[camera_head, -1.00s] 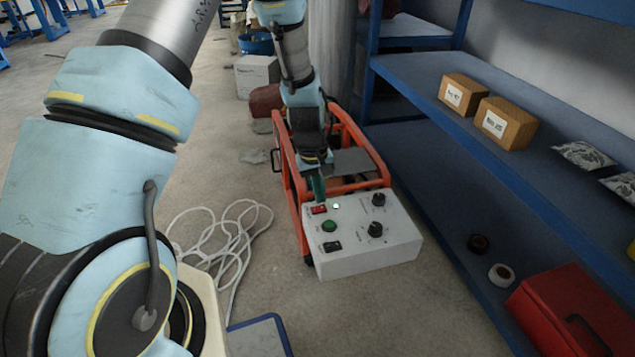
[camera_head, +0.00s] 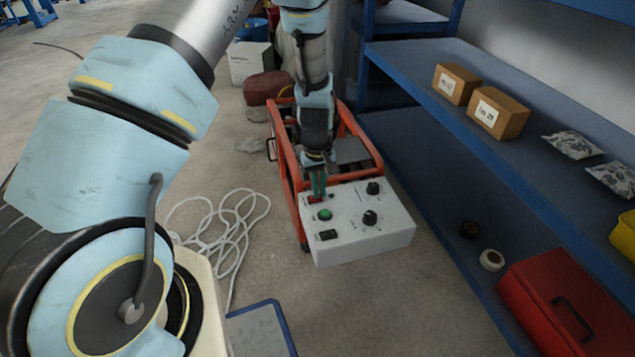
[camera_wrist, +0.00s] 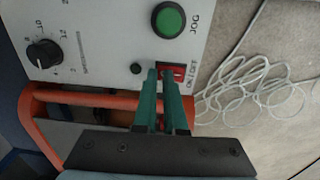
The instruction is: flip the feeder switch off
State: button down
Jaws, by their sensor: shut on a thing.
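The feeder's white control box (camera_head: 370,240) sits on the front of an orange-framed cart (camera_head: 283,150). Its red switch (camera_wrist: 179,73) has an ON/OFF label beside it in the wrist view. My gripper (camera_wrist: 163,72), with green fingers, is shut on the red switch, and its fingers partly hide it. In the head view my gripper (camera_head: 318,190) reaches down to the box's back left corner, where a bit of the red switch (camera_head: 312,199) shows. A small indicator lamp (camera_wrist: 136,68) beside the switch looks dark.
A white cable (camera_head: 225,235) lies coiled on the floor at left. Blue shelving (camera_head: 480,155) with boxes and a red case (camera_head: 560,310) stands close at right.

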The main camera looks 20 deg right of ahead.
aim_at(313, 198)
jog(key=shift+f, duration=0.65)
jog(key=shift+a, duration=0.15)
jog(key=shift+w+a, duration=0.15)
jog(key=shift+a, duration=0.75)
jog(key=shift+r+p, duration=0.1)
jog(key=shift+p, duration=0.2)
notch_tip(313, 198, up, 15)
jog(key=d+p, duration=0.1)
jog(key=p, duration=0.4)
jog(key=shift+d, duration=0.35)
jog(key=shift+a+r+h+b, duration=0.1)
jog(key=shift+a+h+b, duration=0.4)
jog(key=shift+a+b, duration=0.55)
